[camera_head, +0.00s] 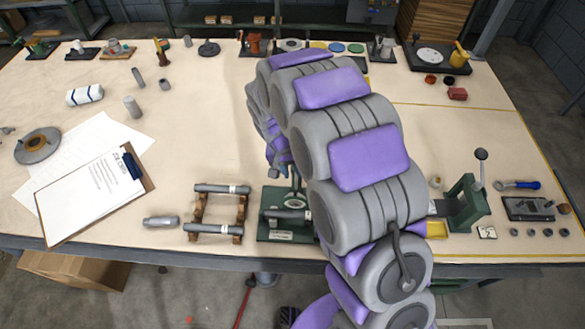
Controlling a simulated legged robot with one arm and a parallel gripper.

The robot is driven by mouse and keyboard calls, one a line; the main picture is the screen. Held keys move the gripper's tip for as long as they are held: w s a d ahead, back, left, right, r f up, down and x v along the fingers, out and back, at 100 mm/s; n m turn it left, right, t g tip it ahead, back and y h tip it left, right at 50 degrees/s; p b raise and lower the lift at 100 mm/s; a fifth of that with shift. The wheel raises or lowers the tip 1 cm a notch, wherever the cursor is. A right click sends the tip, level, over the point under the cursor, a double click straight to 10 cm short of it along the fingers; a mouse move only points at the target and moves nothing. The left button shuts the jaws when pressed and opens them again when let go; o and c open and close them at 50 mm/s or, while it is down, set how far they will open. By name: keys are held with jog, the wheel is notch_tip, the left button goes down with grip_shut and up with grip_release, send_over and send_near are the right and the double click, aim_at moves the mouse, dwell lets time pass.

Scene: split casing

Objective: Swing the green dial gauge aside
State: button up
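A green fixture (275,236) stands near the table's front edge, with a grey cylinder (285,214) across it. A thin upright post or arm shows above it, partly behind my arm. I cannot make out a dial face, so I cannot tell which part is the green dial gauge. My purple and grey arm rises from the bottom, bends over at the back and comes down behind itself. The end with my gripper (282,168) is just above and behind the green fixture. Its fingers are too small and covered to tell their state or whether they touch anything.
Two grey shafts on wooden supports (198,212) and a loose cylinder (160,221) lie left of the fixture. A green lever press (466,205) stands to the right. A clipboard (90,190) lies at left. The middle left of the table (205,120) is clear.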

jog(key=shift+a, duration=0.15)
jog(key=shift+c, duration=1.6)
jog(key=shift+d+r, duration=0.1)
jog(key=shift+d, duration=0.35)
jog(key=shift+c, duration=0.7)
jog(key=shift+d, duration=0.35)
grip_shut()
jog(key=shift+a, duration=0.1)
jog(key=shift+w+a, duration=0.1)
jog(key=shift+a, duration=0.05)
